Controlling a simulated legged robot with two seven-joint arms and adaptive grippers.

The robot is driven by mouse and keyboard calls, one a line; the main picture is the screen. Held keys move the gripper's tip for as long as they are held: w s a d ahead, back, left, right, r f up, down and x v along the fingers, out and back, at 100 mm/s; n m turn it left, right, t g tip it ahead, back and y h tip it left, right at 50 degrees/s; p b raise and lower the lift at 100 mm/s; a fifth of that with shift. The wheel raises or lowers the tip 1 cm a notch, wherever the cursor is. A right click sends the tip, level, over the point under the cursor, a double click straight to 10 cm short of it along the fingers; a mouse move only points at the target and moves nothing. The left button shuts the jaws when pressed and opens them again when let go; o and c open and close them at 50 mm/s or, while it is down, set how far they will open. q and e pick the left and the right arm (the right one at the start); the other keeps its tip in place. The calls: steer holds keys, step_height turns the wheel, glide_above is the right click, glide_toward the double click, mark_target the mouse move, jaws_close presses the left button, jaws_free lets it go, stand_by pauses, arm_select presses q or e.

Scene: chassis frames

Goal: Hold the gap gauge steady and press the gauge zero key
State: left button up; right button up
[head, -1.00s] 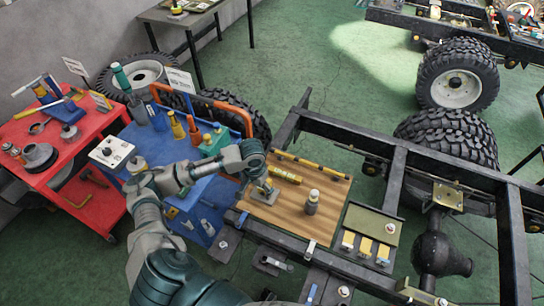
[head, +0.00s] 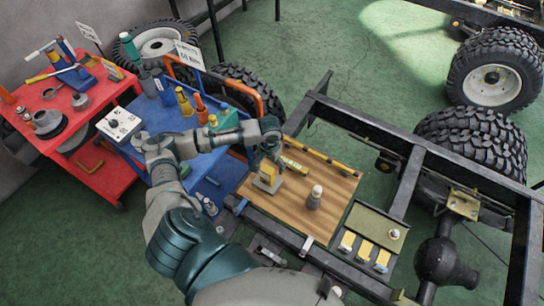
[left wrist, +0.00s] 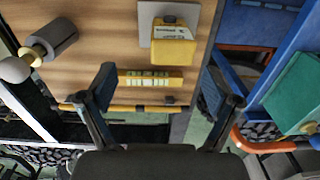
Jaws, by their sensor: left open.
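A yellow block-shaped device (head: 268,172), apparently the gap gauge, stands on a grey plate on the wooden board (head: 290,212). In the left wrist view the device (left wrist: 172,50) has a small dark part on top, perhaps the key, and lettering too small to read. My left gripper (head: 272,160) is over the board, close to the device. In the left wrist view its fingers (left wrist: 157,92) are wide apart with nothing between them, and the device lies beyond the fingertips. A yellow bar with printed marks (head: 293,165) lies beside the device. My right gripper is out of view.
A grey cylinder with a pale top (head: 315,197) stands on the board. A small tray (head: 372,224) with yellow-topped blocks is at its right. The black chassis rails (head: 372,135) surround the board. A blue cart (head: 198,165) and a red cart (head: 72,140) stand left.

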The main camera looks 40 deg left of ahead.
mark_target(265, 167)
arm_select(q)
steer(key=a+f, duration=0.1)
steer(key=f, duration=0.1)
steer(key=a+f, duration=0.1)
steer(key=f, duration=0.3)
steer(key=shift+a+f, duration=0.4)
step_height(265, 167, down, 4)
steer(key=shift+r+b, duration=0.15)
steer(key=shift+b, duration=0.3)
steer(key=shift+d, duration=1.05)
steer(key=shift+a+f, duration=0.2)
steer(key=shift+a, duration=0.1)
steer(key=c, duration=0.3)
steer(key=shift+a+f, duration=0.1)
steer(key=shift+a, duration=0.25)
steer(key=c, duration=0.4)
steer(key=shift+s+a+f, duration=0.1)
steer(key=shift+a+f, duration=0.05)
steer(key=shift+a, duration=0.15)
steer(key=c, duration=0.5)
steer(key=shift+d, duration=0.65)
steer(key=shift+a, duration=0.15)
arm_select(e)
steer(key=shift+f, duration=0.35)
